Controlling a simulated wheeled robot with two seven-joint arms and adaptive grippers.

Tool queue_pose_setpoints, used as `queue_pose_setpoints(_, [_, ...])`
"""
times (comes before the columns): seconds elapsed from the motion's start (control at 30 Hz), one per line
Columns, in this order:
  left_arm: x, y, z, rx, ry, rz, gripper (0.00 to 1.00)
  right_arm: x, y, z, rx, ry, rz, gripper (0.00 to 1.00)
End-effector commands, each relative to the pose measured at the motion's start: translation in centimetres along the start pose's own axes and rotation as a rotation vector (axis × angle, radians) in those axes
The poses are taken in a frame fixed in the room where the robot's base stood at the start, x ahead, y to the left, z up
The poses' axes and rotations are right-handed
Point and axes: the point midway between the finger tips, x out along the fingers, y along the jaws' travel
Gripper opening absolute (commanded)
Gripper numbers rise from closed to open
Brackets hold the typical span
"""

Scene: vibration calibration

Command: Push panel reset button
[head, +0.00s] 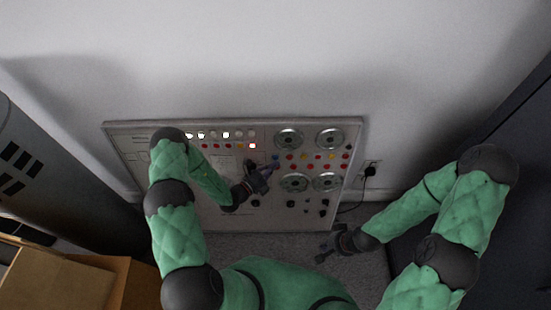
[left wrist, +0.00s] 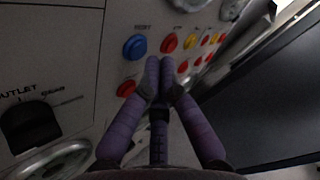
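The panel (head: 230,215) stands upright against the wall. Its blue reset button, labelled RESET, shows in the left wrist view (left wrist: 134,47), above a red button (left wrist: 127,88). My left gripper (head: 270,166) is in front of the panel's middle, close to the buttons. In the left wrist view its purple fingertips (left wrist: 160,66) are together with nothing between them, to the right of and slightly below the blue button. Whether they touch the panel I cannot tell. My right gripper (head: 324,252) hangs low over the floor, right of the panel, its fingers seeming spread and empty.
Round gauges (head: 289,139) and several coloured buttons fill the panel's right half. A black outlet knob (left wrist: 30,125) sits left of the fingers. A wall socket with a plug (head: 371,169) is right of the panel. Cardboard boxes (head: 60,285) stand at lower left.

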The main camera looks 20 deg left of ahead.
Motion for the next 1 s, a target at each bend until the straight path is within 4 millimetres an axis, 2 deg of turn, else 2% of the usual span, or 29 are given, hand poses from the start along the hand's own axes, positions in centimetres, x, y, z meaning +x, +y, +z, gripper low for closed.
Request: queue_pose_setpoints(1.0, [0.76, 0.53, 0.59, 0.001, -0.001, 0.000, 0.00, 0.26, 0.09, -0.01, 0.000, 0.000, 0.000, 0.00])
